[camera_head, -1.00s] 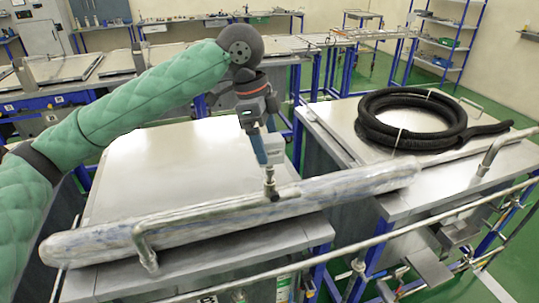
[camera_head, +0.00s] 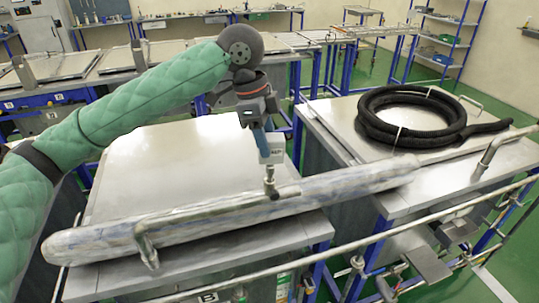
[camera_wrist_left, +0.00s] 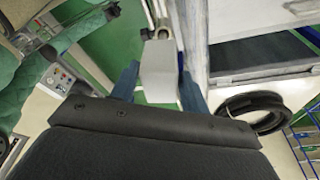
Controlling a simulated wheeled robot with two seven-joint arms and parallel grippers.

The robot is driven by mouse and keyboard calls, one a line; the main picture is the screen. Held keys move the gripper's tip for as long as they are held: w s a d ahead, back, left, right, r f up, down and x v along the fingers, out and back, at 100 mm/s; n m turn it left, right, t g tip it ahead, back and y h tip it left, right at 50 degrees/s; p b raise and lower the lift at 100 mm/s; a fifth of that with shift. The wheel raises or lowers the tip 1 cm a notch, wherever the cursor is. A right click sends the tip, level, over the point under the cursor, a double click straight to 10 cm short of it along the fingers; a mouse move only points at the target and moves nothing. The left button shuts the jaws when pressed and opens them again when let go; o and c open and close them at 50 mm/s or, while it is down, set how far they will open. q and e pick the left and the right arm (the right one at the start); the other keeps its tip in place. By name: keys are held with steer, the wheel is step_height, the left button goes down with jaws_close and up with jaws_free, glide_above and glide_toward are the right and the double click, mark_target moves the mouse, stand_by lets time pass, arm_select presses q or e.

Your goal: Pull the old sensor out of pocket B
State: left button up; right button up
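The sensor (camera_head: 271,147), a pale grey box with a metal stem below it, stands upright over the front of the left lid. My left gripper (camera_head: 264,139) points down with its blue fingers at the box. In the left wrist view the grey box (camera_wrist_left: 158,72) sits between the two fingers, which look closed on its sides. The stem's lower end meets or passes in front of the handle bar; I cannot tell which. A label B (camera_head: 208,297) shows on the front below. The pocket opening is not clearly visible. My right gripper is not in view.
A long pale wrapped roll (camera_head: 345,187) lies across the front of both lids, close to the stem. A bent metal handle (camera_head: 145,243) crosses it. A black coiled hose (camera_head: 415,117) lies on the right lid. The left lid (camera_head: 165,165) is otherwise bare.

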arm_select(q)
steer(key=c, duration=0.5)
steer(key=shift+c, duration=0.2)
steer(key=shift+r+p, duration=2.4)
steer(key=shift+r, duration=0.3)
steer(key=shift+r+p, duration=1.15)
steer(key=shift+r, duration=1.25)
